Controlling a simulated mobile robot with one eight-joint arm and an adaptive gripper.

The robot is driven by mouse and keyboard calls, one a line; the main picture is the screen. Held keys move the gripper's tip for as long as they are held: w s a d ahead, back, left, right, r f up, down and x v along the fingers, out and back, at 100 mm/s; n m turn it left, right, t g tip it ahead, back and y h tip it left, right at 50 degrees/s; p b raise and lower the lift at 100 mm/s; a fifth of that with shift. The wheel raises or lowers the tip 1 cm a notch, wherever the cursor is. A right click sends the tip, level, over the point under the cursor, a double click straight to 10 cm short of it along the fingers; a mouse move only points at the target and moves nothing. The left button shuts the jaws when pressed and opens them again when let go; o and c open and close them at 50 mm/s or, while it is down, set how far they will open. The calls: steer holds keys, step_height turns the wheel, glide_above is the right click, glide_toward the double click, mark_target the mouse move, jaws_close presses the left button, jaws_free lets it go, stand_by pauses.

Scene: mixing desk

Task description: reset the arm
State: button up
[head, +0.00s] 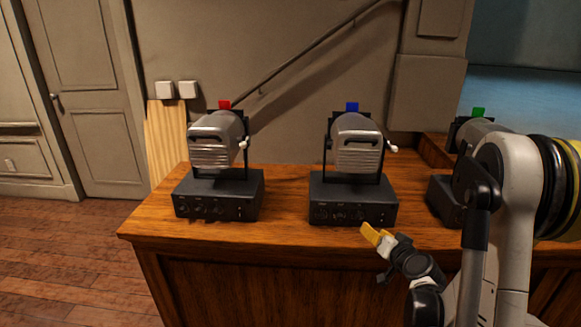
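My gripper (371,233) has yellow fingertips. It hangs in front of the desk's front edge, below and right of the middle lamp's base, and points up and to the left. The fingertips overlap in this view, so I cannot tell whether they are open or shut. No object shows in them. My arm comes in from the right side of the picture and hides part of the lamp on the right.
A wooden desk (285,238) bears three grey lamps on black bases: one with a red marker (224,104), one with blue (352,106), one with green (478,112). A door (88,95) stands at left. The wooden floor (60,260) at left is clear.

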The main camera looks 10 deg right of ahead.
steer(key=s+a+r+n+g+y, duration=0.1)
steer(key=s+a+r+n+g, duration=0.1)
steer(key=s+a+r, duration=0.45)
steer(key=s+a+r+n+g+y, duration=0.1)
steer(key=s+a+r+n+g, duration=0.15)
steer(key=a, duration=0.75)
steer(key=s+a+r+n+g+h, duration=0.1)
steer(key=s+a, duration=0.3)
steer(key=s, duration=1.4)
steer(key=shift+s+a+n+g, duration=0.25)
steer(key=shift+n+g, duration=0.1)
steer(key=shift+g, duration=0.5)
